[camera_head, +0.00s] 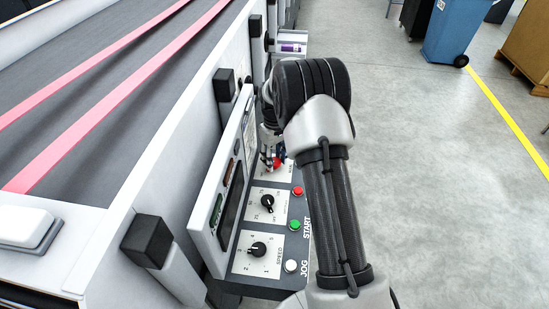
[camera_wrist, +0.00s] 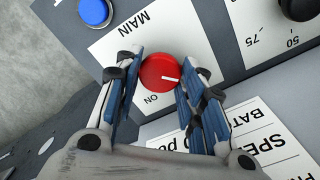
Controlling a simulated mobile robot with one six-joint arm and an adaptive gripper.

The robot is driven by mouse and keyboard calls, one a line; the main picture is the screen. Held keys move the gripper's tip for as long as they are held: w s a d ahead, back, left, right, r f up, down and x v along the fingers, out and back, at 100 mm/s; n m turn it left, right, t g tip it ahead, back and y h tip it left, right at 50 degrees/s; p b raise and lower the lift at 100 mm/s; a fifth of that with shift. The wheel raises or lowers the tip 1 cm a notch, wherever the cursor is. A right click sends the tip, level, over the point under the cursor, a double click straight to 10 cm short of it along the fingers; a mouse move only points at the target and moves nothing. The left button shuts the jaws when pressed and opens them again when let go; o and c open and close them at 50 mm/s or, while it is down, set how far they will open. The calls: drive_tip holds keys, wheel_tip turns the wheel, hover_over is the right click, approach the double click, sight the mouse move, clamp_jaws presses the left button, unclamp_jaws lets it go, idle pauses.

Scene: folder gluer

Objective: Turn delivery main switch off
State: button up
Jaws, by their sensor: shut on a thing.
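The main switch is a round red knob (camera_wrist: 160,72) on a white plate marked MAIN (camera_wrist: 132,24). In the wrist view its white pointer line points right, and the ON label is below the knob. No OFF label is visible. My gripper (camera_wrist: 158,68) has its blue-padded fingers on both sides of the knob and is shut on it. In the head view, my gripper (camera_head: 270,161) is at the far end of the control panel, where the red knob (camera_head: 278,163) shows partly behind it.
Nearer on the panel (camera_head: 243,285) are two black dials (camera_head: 267,203) (camera_head: 258,249) and red (camera_head: 297,191), green (camera_head: 295,225) and white (camera_head: 291,266) buttons. A blue button (camera_wrist: 94,12) is near the knob. An upright display housing (camera_head: 205,222) borders the panel's left. Open floor is right.

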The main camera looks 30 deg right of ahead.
drive_tip(key=o, duration=1.1)
drive_tip(key=shift+r, duration=0.15)
wheel_tip(320, 180, up, 12)
drive_tip(key=shift+f, duration=0.1)
drive_tip(key=s+a+r+m+t+b, duration=0.1)
drive_tip(key=s+a+r+b, duration=0.1)
drive_tip(key=s+a+r, duration=0.5)
drive_tip(key=s+a+r+t+b, duration=0.1)
drive_tip(key=s+a+r+b, duration=0.15)
drive_tip(key=s+r, duration=0.45)
drive_tip(key=s+a+f+t+b, duration=0.1)
drive_tip(key=s+a+f, duration=0.1)
drive_tip(key=s, duration=0.4)
drive_tip(key=s+a+f+m+b, duration=0.1)
drive_tip(key=s+a+f, duration=0.1)
drive_tip(key=s, duration=0.5)
drive_tip(key=s+a+f+t+b, duration=0.1)
drive_tip(key=s+a+f, duration=0.1)
drive_tip(key=s+f, duration=0.2)
drive_tip(key=shift+s+a+f+t, duration=0.1)
drive_tip(key=shift+s+t, duration=0.05)
drive_tip(key=shift+s, duration=0.7)
drive_tip(key=shift+s+a+f+t, duration=0.1)
drive_tip(key=shift+s+t, duration=0.05)
drive_tip(key=shift+s, duration=0.65)
